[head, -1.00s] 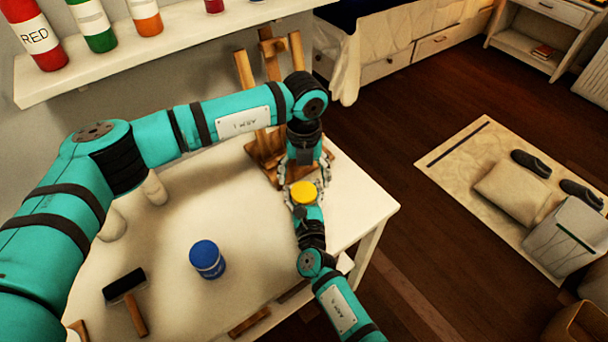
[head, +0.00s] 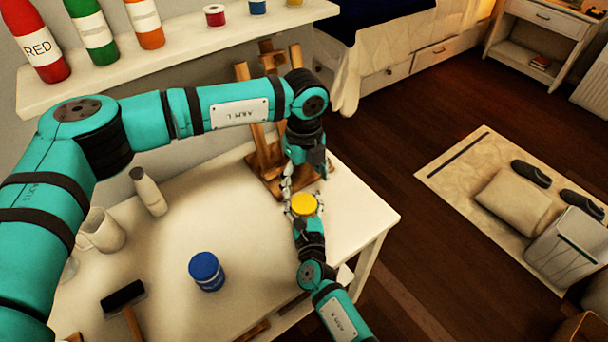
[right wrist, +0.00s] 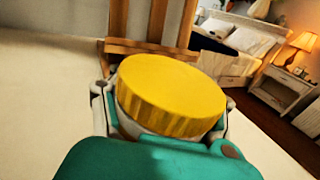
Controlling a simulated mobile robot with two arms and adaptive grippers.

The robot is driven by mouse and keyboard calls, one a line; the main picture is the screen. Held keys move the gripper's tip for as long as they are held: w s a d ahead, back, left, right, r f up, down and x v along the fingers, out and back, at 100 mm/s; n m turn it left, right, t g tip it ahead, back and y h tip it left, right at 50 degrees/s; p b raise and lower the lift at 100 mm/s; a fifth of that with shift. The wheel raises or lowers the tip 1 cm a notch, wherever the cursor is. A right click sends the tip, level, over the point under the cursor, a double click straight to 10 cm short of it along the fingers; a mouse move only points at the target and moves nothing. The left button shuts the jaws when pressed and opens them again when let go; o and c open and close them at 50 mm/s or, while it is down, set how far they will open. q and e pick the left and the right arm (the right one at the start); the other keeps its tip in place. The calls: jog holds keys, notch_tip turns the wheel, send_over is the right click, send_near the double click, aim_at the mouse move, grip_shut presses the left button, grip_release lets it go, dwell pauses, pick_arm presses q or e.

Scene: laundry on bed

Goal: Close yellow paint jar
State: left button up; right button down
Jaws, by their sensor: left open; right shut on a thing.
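The yellow paint jar (head: 304,204) has its yellow lid on top, upright, near the right side of the white table. In the right wrist view the yellow lid (right wrist: 172,92) sits level over the pale jar body, which is mostly hidden. My right gripper (head: 303,214) is shut on the jar from the front, with fingers on both sides. My left gripper (head: 304,182) is open just above and behind the lid; it appears apart from it.
A blue-lidded jar (head: 207,271), a roller (head: 122,298), a white jug (head: 102,230) and a pale bottle (head: 148,191) stand or lie on the table (head: 175,245). A wooden easel (head: 265,155) is close behind the jar. Shelf bottles (head: 90,22) are at upper left.

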aim_at(304, 203)
pick_arm(q)
notch_tip(304, 203, down, 7)
jog(key=shift+f, duration=0.2)
jog(key=shift+c, duration=0.4)
jog(key=c, duration=1.1)
jog(key=m, duration=0.3)
jog(key=shift+c, duration=0.3)
jog(key=o, duration=1.3)
jog(key=shift+r, duration=0.1)
